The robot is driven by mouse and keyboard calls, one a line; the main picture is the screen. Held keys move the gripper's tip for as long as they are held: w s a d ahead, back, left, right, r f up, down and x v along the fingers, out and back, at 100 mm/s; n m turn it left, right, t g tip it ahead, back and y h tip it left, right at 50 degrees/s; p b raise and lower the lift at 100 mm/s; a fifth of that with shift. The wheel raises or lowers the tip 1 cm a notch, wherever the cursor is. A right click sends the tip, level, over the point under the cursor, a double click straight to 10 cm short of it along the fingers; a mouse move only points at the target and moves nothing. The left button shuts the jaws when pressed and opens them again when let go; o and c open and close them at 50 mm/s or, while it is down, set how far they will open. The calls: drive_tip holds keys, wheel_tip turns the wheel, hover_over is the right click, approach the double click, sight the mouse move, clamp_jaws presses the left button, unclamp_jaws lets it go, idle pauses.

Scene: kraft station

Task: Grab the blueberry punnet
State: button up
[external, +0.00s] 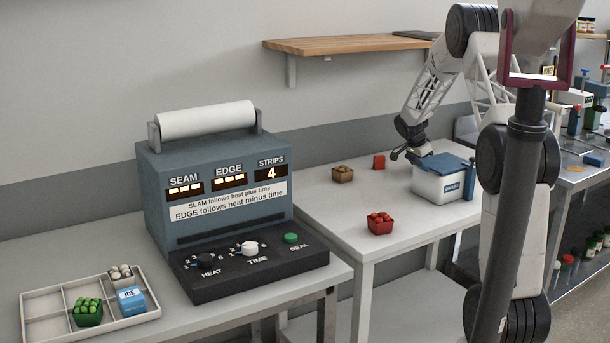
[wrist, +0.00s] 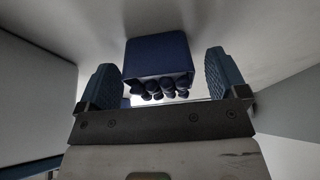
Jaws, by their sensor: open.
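The blueberry punnet (wrist: 157,57) is a dark blue box with several dark round berries along its lower edge in the wrist view. My gripper (wrist: 163,70) is open, with one blue finger on each side of the punnet. A narrow gap shows between the punnet and each finger. In the external view my gripper (external: 408,153) is at the left rear of a white cooler box (external: 434,188) on the right table. The punnet cannot be made out in the external view.
The cooler has a blue lid (external: 443,164). Near it are a red punnet (external: 380,226), a brown punnet (external: 342,176) and a red block (external: 379,161). A sealing machine (external: 215,190) and a divided tray (external: 125,321) stand on the left table.

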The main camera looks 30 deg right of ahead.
drive_tip(key=c, duration=1)
drive_tip(key=shift+r, duration=0.1)
wheel_tip(320, 180, up, 18)
drive_tip(key=shift+f, duration=0.1)
idle(0.4)
